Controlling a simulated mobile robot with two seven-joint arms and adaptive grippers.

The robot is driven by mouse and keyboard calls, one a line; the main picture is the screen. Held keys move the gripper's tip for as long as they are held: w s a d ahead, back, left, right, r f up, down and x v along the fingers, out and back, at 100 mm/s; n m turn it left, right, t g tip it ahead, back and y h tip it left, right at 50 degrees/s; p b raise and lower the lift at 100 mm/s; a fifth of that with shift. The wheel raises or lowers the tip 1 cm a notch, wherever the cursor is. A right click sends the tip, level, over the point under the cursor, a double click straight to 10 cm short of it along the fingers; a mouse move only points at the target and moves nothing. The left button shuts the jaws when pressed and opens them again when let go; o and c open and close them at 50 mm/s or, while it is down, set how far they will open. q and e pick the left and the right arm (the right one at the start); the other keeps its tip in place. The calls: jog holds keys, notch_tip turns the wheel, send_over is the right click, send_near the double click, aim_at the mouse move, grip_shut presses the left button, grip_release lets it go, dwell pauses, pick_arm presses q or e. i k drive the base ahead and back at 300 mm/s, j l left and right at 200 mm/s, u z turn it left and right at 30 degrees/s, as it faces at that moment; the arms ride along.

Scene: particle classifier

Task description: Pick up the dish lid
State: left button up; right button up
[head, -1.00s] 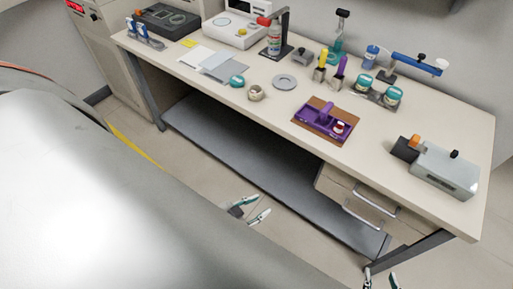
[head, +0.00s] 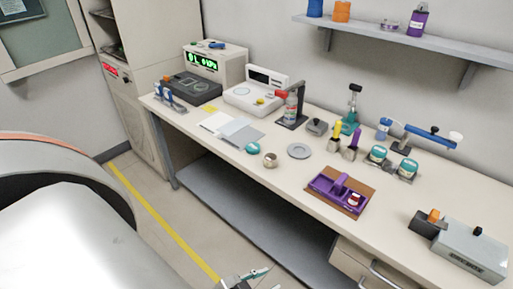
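A flat grey round disc (head: 298,151), which may be the dish lid, lies on the bench top (head: 265,185) near its middle. A small round tan and white item (head: 270,160) and a round teal-topped item (head: 253,148) sit to its left. My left gripper (head: 271,278) is at the bottom edge, partly cut off, with its fingertips apart and nothing seen between them. It is well below and in front of the bench, far from the disc. My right gripper is out of view.
A purple tray (head: 323,189) on a brown board stands right of the disc. Yellow and purple-handled tools (head: 352,147) and teal-lidded jars (head: 377,154) stand behind it. A grey box device (head: 470,252) is at right. A lower shelf (head: 250,215) runs under the bench.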

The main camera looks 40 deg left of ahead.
aim_at(252, 147)
jog(key=j, duration=0.6)
jog(key=i+j+u, duration=0.1)
jog(key=j, duration=0.45)
jog(key=i+j, duration=0.1)
jog(key=j, duration=0.45)
jog(key=j+u, duration=0.1)
jog(key=j, duration=0.5)
jog(key=i, duration=0.05)
